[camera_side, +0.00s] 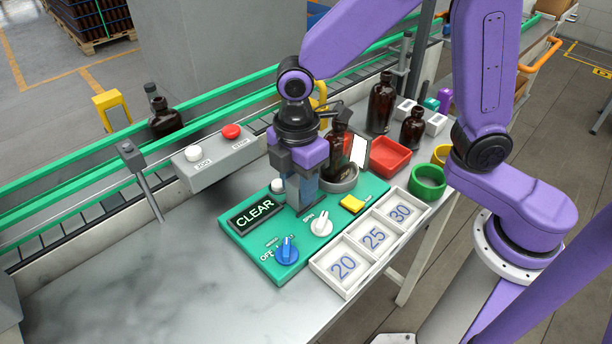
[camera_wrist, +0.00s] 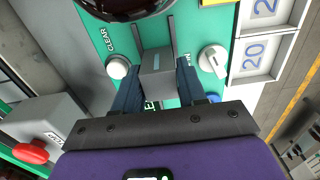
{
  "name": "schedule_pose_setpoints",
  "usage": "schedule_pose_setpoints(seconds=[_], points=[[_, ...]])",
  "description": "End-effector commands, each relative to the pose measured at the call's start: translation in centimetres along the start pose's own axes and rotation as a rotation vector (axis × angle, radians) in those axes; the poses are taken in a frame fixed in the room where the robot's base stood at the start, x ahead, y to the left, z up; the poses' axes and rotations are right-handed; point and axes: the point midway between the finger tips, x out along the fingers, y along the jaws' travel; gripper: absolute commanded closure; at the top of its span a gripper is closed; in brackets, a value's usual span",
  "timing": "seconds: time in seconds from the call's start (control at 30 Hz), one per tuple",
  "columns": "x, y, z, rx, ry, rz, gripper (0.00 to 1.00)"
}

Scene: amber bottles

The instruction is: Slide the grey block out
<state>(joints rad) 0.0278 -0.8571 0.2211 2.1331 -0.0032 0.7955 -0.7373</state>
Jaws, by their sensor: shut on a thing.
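The grey block (camera_wrist: 158,72) sits between the fingers of my gripper (camera_wrist: 157,84) in the wrist view, with a pale strip on its face. My gripper is shut on it, one finger against each side. In the side view my gripper (camera_side: 303,196) points down at the green panel (camera_side: 262,262), and its fingers mostly hide the block. Two thin dark rails (camera_wrist: 138,37) run along the panel from the block toward the bottle holder. I cannot tell how far along them the block sits.
A bottle (camera_side: 338,148) stands in a grey ring holder (camera_side: 340,181) close behind my gripper. A numbered white tray (camera_side: 318,268) lies in front.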

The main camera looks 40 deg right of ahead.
Motion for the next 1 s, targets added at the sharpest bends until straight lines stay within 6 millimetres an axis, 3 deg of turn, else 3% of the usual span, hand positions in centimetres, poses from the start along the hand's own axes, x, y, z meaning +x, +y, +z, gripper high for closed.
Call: schedule_pose_setpoints(seconds=[0.13,0.17,0.2,0.63,0.77,1.0], points=[[-0.1,0.0,-0.5,-0.003,0.013,0.006,1.0],[-0.1,0.0,-0.6,-0.004,0.013,0.007,0.53],[-0.1,0.0,-0.6,-0.004,0.014,0.007,0.4],[-0.8,0.1,-0.4,-0.002,0.011,0.007,0.38],[-2.6,0.1,-0.4,-0.002,0.013,0.009,0.38],[-7.7,0.1,-0.4,-0.002,0.015,0.01,0.38]])
